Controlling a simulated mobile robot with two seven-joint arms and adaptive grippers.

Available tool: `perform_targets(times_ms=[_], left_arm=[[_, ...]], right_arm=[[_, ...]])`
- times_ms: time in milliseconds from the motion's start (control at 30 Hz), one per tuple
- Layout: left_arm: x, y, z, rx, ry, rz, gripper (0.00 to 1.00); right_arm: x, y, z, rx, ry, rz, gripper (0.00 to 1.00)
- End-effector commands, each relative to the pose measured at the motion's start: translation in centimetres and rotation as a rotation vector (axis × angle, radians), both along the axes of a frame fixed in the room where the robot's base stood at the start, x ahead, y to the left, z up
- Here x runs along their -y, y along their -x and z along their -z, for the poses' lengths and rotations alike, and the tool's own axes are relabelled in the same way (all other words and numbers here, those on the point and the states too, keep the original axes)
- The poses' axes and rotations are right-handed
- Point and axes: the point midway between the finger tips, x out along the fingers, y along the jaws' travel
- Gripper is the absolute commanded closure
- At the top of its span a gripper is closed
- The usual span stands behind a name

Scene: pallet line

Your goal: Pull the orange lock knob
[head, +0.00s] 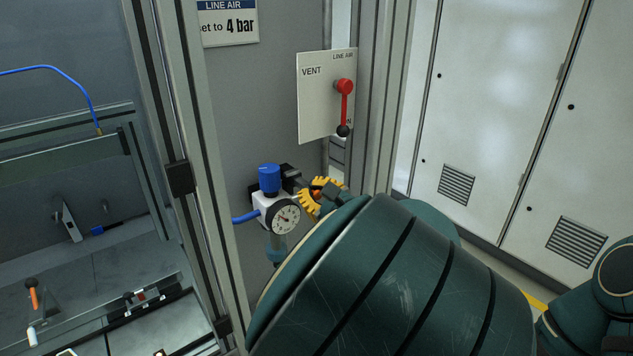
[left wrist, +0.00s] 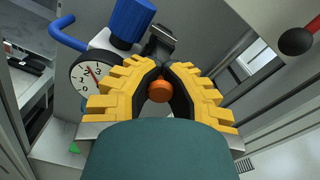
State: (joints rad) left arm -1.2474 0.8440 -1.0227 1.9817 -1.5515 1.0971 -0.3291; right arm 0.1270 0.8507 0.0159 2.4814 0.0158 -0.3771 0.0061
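The orange lock knob (left wrist: 159,91) is small and round and shows in the left wrist view between the dark inner pads of my left gripper (left wrist: 161,68). The yellow fingers bend in on both sides of it and their tips nearly meet just beyond it; the pads appear to touch it. In the head view my left gripper (head: 311,188) is at the right side of the white regulator (head: 263,207), with only a speck of orange between the fingers. The regulator has a blue cap (head: 269,178) and a round gauge (head: 286,217). My right gripper is out of view.
A red lever (head: 344,100) with a black ball end hangs on the vent plate (head: 313,105) above the gripper. A blue hose (head: 245,217) enters the regulator's left side. A frame post (head: 186,160) stands to the left. White cabinets (head: 490,90) stand at the right.

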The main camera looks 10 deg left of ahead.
Motion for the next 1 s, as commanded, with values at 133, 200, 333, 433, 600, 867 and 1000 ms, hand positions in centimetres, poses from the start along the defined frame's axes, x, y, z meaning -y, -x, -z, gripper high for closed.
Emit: perform_targets(times_ms=[133, 200, 333, 433, 600, 867, 1000], left_arm=[[0.5, 0.1, 0.6, -0.01, 0.004, 0.009, 1.0], [0.6, 0.2, 0.6, -0.011, 0.004, 0.01, 0.86], [0.5, 0.1, 0.6, -0.009, 0.003, 0.01, 0.48], [0.4, 0.1, 0.5, -0.007, 0.003, 0.008, 0.48], [0.4, 0.1, 0.4, -0.006, 0.003, 0.007, 0.48], [2.4, 1.6, 0.4, -0.006, 0.003, 0.01, 0.48], [4.7, 3.4, 0.3, -0.006, 0.003, 0.012, 0.48]], right_arm=[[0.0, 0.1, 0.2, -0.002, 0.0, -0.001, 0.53], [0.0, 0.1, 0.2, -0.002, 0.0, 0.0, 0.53], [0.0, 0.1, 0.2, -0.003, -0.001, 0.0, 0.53], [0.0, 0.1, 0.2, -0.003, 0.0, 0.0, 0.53], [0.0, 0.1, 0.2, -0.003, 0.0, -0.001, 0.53], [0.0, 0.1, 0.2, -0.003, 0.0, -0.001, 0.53], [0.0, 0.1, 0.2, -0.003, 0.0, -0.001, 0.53]])
